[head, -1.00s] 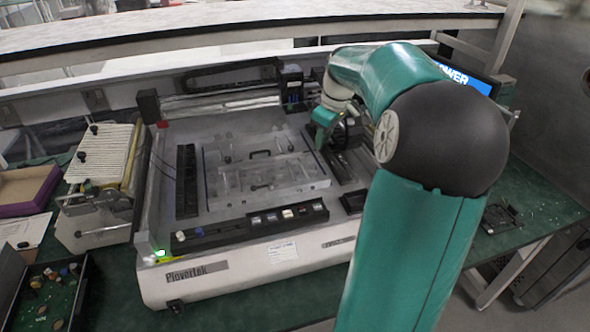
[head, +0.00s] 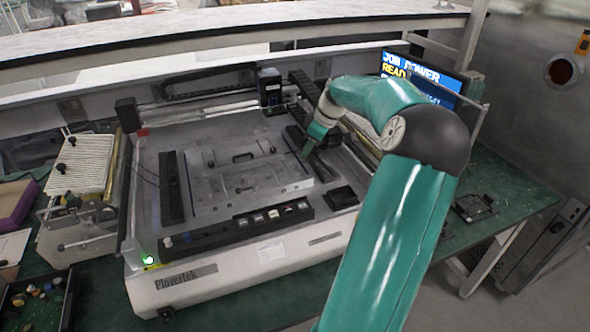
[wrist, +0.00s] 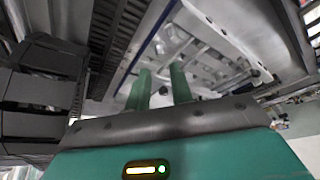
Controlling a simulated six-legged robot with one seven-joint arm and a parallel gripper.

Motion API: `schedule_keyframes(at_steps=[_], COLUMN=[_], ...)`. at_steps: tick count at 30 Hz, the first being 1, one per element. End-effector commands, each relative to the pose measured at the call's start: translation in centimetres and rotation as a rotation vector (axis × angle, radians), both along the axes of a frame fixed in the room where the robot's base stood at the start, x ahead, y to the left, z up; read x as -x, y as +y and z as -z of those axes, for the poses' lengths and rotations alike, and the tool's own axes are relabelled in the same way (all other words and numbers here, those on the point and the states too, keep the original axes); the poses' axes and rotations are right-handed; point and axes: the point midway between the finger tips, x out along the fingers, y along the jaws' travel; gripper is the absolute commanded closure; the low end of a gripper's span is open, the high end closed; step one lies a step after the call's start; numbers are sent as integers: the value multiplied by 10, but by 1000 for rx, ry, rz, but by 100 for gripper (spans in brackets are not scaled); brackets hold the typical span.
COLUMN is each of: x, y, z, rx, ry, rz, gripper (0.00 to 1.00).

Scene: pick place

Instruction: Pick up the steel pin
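My gripper (head: 307,152) points down over the right edge of the machine's clear-topped fixture plate (head: 225,193), beside the dark rail. In the wrist view, my gripper (wrist: 160,73) shows two green fingers standing apart, with nothing clearly held between them. The underside or edge of a pale metal plate (wrist: 225,25) fills the view beyond and right of the fingers, with shiny rod-like parts. A small dark round spot lies between the fingers, too small to identify. I cannot single out the steel pin in either view.
The white machine (head: 190,292) has a black button strip (head: 240,229) in front and a black carriage (head: 271,90) behind. A dark rail (head: 171,188) flanks the plate. A monitor (head: 425,80) stands at the back right. A tray of small parts (head: 35,300) lies at lower left.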

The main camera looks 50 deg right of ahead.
Motion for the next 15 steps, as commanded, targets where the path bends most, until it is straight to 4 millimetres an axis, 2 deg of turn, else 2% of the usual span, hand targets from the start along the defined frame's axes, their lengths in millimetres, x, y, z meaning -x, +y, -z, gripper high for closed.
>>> schedule_keyframes(at_steps=[3,10,15], x=[-8,-16,-29], y=[4,6,9], z=[16,30,54], rx=[-1,-1,-3], ry=[1,0,1], rz=[-4,-5,-8], gripper=[78,78,78])
